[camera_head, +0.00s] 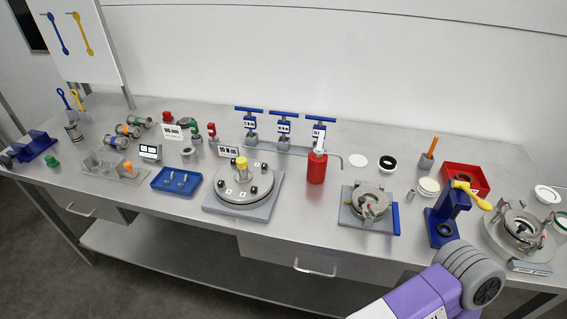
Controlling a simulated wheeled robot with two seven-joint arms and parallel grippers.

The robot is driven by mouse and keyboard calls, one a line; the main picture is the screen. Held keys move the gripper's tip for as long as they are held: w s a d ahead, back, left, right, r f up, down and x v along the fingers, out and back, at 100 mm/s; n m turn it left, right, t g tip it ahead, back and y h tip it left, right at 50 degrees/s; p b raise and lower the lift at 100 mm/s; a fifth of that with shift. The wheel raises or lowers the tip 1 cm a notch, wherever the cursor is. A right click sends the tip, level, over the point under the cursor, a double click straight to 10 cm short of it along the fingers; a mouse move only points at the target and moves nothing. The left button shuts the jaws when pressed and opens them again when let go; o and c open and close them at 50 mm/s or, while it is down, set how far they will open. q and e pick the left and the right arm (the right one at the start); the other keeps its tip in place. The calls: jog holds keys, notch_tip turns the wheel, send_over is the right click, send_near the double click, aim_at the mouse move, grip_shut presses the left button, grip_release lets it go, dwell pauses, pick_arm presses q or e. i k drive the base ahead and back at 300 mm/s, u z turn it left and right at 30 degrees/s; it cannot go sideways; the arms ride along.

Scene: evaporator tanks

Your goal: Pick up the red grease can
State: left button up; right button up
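The red grease can (317,169) stands upright near the middle of the steel bench. It is a red cylinder with a white top piece and a thin spout reaching to the right. Nothing is touching it from my side. Part of one of my arms, purple and grey, shows at the lower right in front of the bench, well away from the can. No gripper fingers show there. My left arm and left gripper are outside the picture.
A round flanged plate (229,195) lies left of the can. Three blue-handled valves (283,128) stand behind it. A clamp fixture (371,205) and a blue press (442,229) stand to the right. A blue tray (165,187) is farther left. Bare bench lies in front of the can.

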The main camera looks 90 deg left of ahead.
aim_at(317, 161)
jog(key=u, duration=2.9)
jog(key=k, duration=0.2)
jog(key=u, duration=0.25)
